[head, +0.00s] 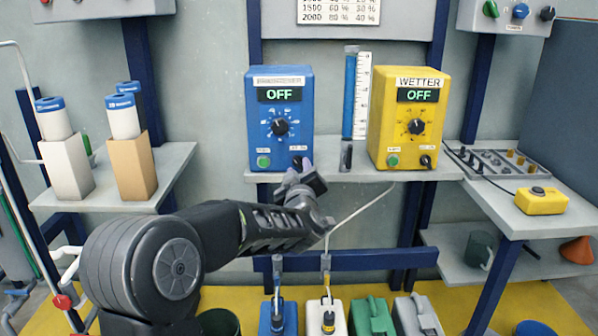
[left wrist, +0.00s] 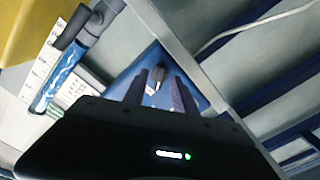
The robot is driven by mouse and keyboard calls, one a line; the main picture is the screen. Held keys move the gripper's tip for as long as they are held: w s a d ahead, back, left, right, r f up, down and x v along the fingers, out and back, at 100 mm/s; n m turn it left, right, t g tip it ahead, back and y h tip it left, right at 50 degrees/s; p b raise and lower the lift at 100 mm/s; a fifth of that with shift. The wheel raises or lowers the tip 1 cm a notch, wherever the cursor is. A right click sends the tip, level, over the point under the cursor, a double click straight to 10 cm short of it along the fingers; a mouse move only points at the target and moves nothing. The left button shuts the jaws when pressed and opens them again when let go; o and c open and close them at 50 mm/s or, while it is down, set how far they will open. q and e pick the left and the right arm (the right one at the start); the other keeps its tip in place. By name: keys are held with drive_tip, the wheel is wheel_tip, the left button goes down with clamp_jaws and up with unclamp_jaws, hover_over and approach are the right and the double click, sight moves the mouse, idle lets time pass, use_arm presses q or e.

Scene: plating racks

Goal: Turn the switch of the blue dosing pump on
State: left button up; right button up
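The blue dosing pump (head: 279,105) stands on the middle shelf, its display reading OFF. A black dial (head: 280,127) is on its front, with a green button at the lower left. My left gripper (head: 300,170) is at the pump's lower right front corner and covers most of the switch there. In the left wrist view the gripper (left wrist: 159,92) is open, its two fingers apart, with the dark switch (left wrist: 157,74) between and just beyond their tips. I cannot tell whether they touch it. My right gripper is not in view.
A yellow WETTER pump (head: 408,105), also reading OFF, stands to the right. A blue-filled tube (head: 350,95) with a scale stands between the pumps. A thin pale hose (head: 360,208) runs near my gripper. Bottles in holders stand left, and canisters (head: 372,318) below.

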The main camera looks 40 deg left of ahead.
use_arm(q)
drive_tip(key=shift+w+a, duration=0.35)
drive_tip(key=shift+w, duration=0.15)
clamp_jaws()
idle(0.3)
